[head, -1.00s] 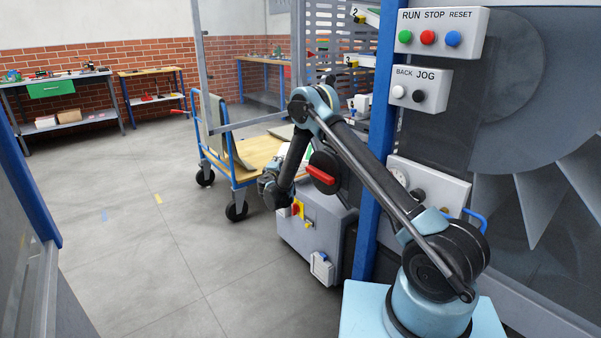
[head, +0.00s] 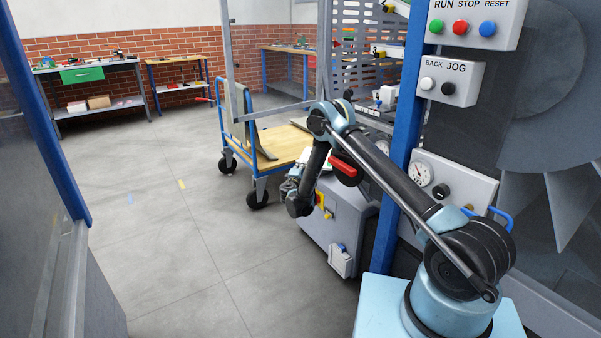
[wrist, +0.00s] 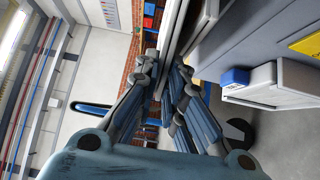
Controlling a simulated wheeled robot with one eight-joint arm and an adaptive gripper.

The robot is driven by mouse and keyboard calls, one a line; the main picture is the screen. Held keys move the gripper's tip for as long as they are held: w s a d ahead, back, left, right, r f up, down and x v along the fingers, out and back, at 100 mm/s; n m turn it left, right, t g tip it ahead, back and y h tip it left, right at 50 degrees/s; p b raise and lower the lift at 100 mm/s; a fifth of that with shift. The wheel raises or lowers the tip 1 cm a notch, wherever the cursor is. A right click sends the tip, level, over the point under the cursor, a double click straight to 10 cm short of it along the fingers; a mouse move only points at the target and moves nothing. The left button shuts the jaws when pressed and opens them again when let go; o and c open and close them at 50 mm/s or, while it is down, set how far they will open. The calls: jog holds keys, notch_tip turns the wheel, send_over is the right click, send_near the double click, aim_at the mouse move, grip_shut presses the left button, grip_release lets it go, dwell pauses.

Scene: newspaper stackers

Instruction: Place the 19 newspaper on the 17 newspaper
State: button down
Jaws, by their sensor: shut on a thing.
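My gripper (wrist: 167,80) is shut on a thin, pale flat thing (wrist: 174,38) seen edge-on in the wrist view. It appears to be a newspaper, but no number can be read on it. In the head view my gripper (head: 293,188) is mostly hidden behind my own arm, beside the grey machine box and in front of the trolley. I cannot make out the held thing in the head view. No newspaper marked 17 or 19 can be identified in either current view.
A blue trolley with a wooden deck (head: 283,143) stands just beyond my gripper. A grey machine box (head: 345,212) and blue post (head: 407,120) are close to my arm. Workbenches (head: 100,72) line the brick wall.

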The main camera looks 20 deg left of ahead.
jog(key=shift+f, duration=0.55)
jog(key=c, duration=1.7)
grip_release()
